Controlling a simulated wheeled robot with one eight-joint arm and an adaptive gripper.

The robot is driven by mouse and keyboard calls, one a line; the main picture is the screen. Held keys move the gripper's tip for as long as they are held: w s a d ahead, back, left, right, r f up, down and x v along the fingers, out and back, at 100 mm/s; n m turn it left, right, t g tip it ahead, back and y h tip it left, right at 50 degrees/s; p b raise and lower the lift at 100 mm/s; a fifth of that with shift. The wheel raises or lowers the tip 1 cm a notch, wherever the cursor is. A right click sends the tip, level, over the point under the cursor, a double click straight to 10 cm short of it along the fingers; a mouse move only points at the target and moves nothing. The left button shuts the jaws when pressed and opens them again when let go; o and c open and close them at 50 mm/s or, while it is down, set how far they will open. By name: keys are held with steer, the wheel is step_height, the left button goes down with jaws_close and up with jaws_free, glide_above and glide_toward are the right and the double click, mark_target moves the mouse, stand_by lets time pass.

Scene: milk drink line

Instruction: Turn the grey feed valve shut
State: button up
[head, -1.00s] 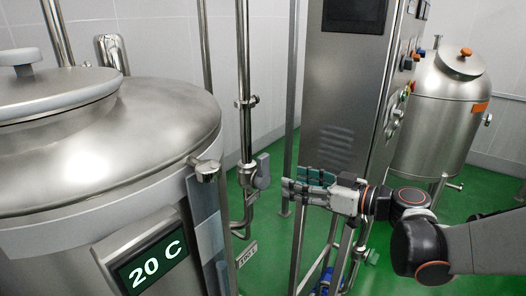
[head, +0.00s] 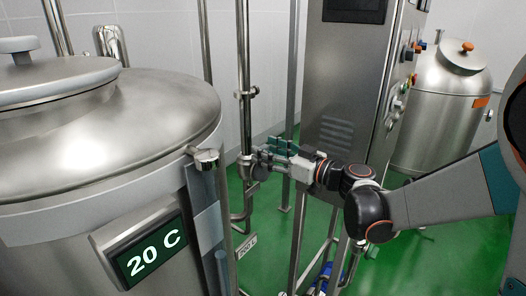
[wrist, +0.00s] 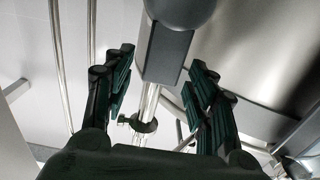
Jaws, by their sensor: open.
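The grey feed valve (head: 246,174) sits on a vertical steel pipe just right of the large tank. Its flat grey handle is mostly hidden behind my gripper in the head view. In the wrist view the grey handle (wrist: 165,50) shows between my two fingers, with a gap on each side. My gripper (head: 262,155) is open at the valve, its dark green finger pads on either side of the handle; it also shows in the wrist view (wrist: 163,75). I cannot tell whether either finger touches the handle.
The large tank (head: 120,125) with a "20 C" display (head: 153,260) stands close on the left. A steel control cabinet (head: 345,90) rises behind my arm. A smaller tank (head: 437,110) stands at the right. A small sign (head: 246,246) hangs low by the pipe.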

steer(key=shift+x, duration=1)
jaws_close()
